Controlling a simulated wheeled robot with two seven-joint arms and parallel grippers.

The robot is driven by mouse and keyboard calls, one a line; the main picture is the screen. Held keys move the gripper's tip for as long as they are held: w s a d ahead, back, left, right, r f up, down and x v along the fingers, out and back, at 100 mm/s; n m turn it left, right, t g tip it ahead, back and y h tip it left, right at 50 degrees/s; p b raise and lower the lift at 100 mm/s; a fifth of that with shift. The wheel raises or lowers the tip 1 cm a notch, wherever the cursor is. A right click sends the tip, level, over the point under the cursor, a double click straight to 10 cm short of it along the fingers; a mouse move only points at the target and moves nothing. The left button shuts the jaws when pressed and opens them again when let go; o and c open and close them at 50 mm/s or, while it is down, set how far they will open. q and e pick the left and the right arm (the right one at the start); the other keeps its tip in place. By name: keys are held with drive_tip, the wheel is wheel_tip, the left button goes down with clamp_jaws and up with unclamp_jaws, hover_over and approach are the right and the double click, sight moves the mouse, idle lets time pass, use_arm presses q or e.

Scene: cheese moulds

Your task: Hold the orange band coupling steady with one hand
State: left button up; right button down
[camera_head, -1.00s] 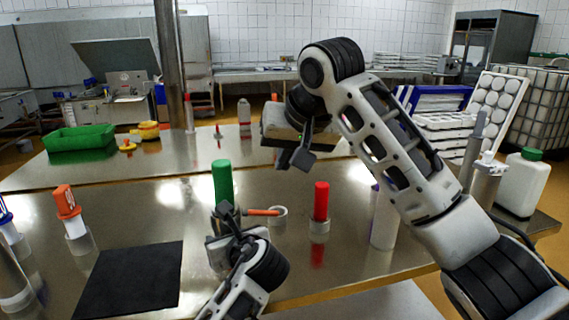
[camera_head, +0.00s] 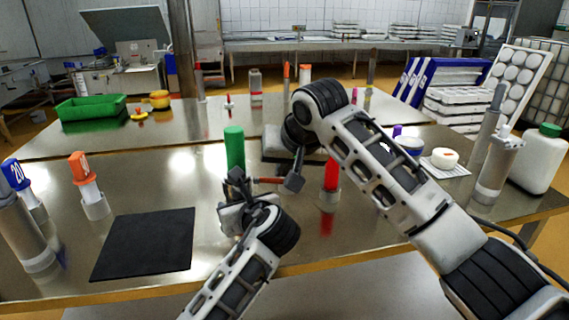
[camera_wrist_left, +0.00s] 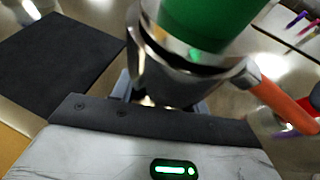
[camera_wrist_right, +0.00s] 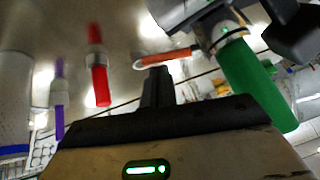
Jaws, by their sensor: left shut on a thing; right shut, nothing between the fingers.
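A green cylinder (camera_head: 235,148) stands upright on a metal collar (camera_wrist_left: 165,70), from which an orange bar (camera_wrist_left: 283,103) sticks out sideways. I cannot tell whether this piece is the orange band coupling or whether that is the orange-topped white post (camera_head: 83,168), standing in a metal cup at left. My left gripper (camera_head: 237,190) is shut on the collar below the green cylinder. My right gripper (camera_head: 292,182) is shut and empty beside the orange bar's free end. In the right wrist view its fingertips (camera_wrist_right: 157,74) lie close to the bar (camera_wrist_right: 168,55); contact is unclear.
A red cylinder (camera_head: 331,174) stands right of my right gripper. A green bin (camera_head: 90,107) is at back left. A white jug (camera_head: 538,165) stands at right.

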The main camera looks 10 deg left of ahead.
drive_tip(key=shift+d+f+y, duration=0.1)
drive_tip(key=shift+f+y, duration=0.25)
drive_tip(key=shift+y, duration=0.25)
wheel_tip(320, 180, down, 4)
drive_tip(key=m+g+y, duration=0.1)
drive_tip(key=y, duration=0.2)
drive_tip(key=m+y, duration=0.2)
drive_tip(key=y, duration=0.1)
drive_tip(key=shift+w+d+f+g, duration=0.1)
drive_tip(key=shift+f+g, duration=0.05)
drive_tip(key=shift+g, duration=0.25)
drive_tip(key=shift+f, duration=0.15)
idle(0.7)
